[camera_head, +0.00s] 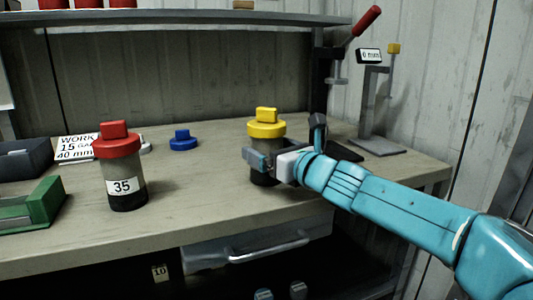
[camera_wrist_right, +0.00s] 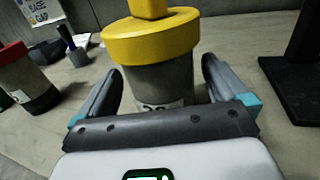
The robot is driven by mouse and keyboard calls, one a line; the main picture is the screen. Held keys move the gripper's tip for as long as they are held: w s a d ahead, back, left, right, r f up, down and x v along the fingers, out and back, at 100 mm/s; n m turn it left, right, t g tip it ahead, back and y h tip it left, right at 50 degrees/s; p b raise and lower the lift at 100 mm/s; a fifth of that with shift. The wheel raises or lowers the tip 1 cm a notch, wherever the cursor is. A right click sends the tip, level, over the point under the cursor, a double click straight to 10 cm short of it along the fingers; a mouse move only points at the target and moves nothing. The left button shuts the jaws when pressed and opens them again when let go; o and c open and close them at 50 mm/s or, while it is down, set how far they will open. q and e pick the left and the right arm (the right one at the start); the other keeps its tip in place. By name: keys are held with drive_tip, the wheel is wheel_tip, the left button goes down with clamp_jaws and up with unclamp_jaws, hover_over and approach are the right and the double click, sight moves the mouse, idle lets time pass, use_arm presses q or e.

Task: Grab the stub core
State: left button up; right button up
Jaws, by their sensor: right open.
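A grey core with a yellow cap (camera_head: 267,129) stands upright on the bench. It fills the middle of the right wrist view (camera_wrist_right: 155,88), where its label is partly hidden by my gripper. My right gripper (camera_head: 258,160) is open, with one finger on each side of this core's body below the cap; I cannot tell whether they touch it. A second grey core with a red cap and the label 35 (camera_head: 122,172) stands upright to the left. No label in view reads stub. My left gripper is not in view.
A blue cap-like piece (camera_head: 183,140) lies between the cores. A green tray (camera_head: 32,205) and a dark bin (camera_head: 25,160) are at the left. A gauge stand (camera_head: 380,146) is at the back right. A shelf (camera_head: 180,19) runs above the bench.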

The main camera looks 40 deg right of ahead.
drive_tip(key=w, duration=0.3)
drive_tip(key=shift+w, duration=0.35)
drive_tip(key=c, duration=1.7)
drive_tip(key=shift+r, duration=0.1)
clamp_jaws()
drive_tip(key=shift+r, duration=0.1)
